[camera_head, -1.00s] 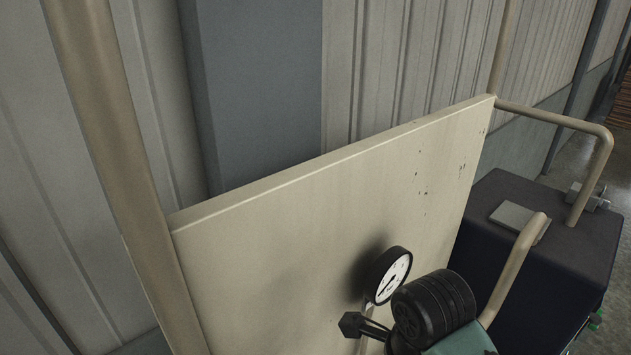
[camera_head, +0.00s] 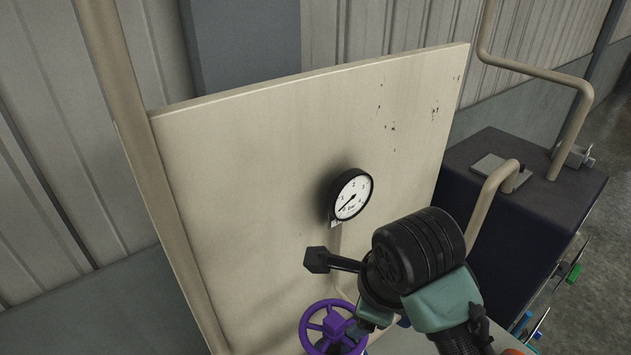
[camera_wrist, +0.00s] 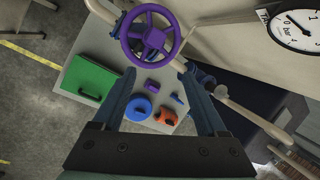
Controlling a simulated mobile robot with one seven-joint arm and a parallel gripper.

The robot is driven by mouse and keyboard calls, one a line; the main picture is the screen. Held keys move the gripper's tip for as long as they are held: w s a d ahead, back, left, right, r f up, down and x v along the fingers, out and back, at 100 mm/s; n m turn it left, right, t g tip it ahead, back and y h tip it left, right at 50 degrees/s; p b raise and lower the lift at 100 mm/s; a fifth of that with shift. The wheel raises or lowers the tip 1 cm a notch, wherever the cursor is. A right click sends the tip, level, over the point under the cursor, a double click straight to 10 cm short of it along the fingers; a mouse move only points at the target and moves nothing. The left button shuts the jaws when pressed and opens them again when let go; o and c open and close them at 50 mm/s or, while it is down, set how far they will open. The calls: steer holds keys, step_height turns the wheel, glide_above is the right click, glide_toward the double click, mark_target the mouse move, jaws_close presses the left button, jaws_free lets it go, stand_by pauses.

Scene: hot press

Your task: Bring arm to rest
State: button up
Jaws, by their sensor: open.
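My gripper (camera_wrist: 158,72) is open and empty in the wrist view, its two dark fingers apart. In that view a purple handwheel (camera_wrist: 152,38) stands beyond the fingertips, with no contact visible. My arm (camera_head: 432,270) is bent and raised at the lower right of the head view, in front of a beige panel. The handwheel also shows at the bottom of the head view (camera_head: 333,326), partly cut off by the frame.
The beige panel (camera_head: 270,150) carries a pressure gauge (camera_head: 353,195). A dark cabinet (camera_head: 560,190) and bent pipes (camera_head: 545,78) stand at the right. A grey board (camera_wrist: 112,52) holds a green panel (camera_wrist: 97,80), a blue disc (camera_wrist: 138,107) and an orange piece (camera_wrist: 168,117).

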steer(key=w+a+r+n+t+y+b, duration=0.2)
steer(key=w+a+r+n+t+b, duration=0.1)
steer(key=w+a+r+n+t, duration=0.3)
steer(key=w+a+r+n+t+y+b, duration=0.15)
steer(key=a+r+n+t+b, duration=0.5)
steer(key=r, duration=0.65)
steer(key=s+d+r+n+t+h+b, duration=0.2)
steer(key=s+r+n+t, duration=0.3)
steer(key=s, duration=0.2)
steer(key=s+d+r+n+t+h+b, duration=0.2)
steer(key=s+d+r+n+t+b, duration=0.1)
steer(key=s+r+n+t, duration=0.1)
steer(key=s+r+t, duration=0.1)
steer(key=s+r, duration=0.1)
steer(key=s, duration=0.1)
steer(key=shift+s+d+r+n+t, duration=0.3)
steer(key=shift+s+d+n+t, duration=0.05)
steer(key=shift+s, duration=0.05)
steer(key=shift+c, duration=0.2)
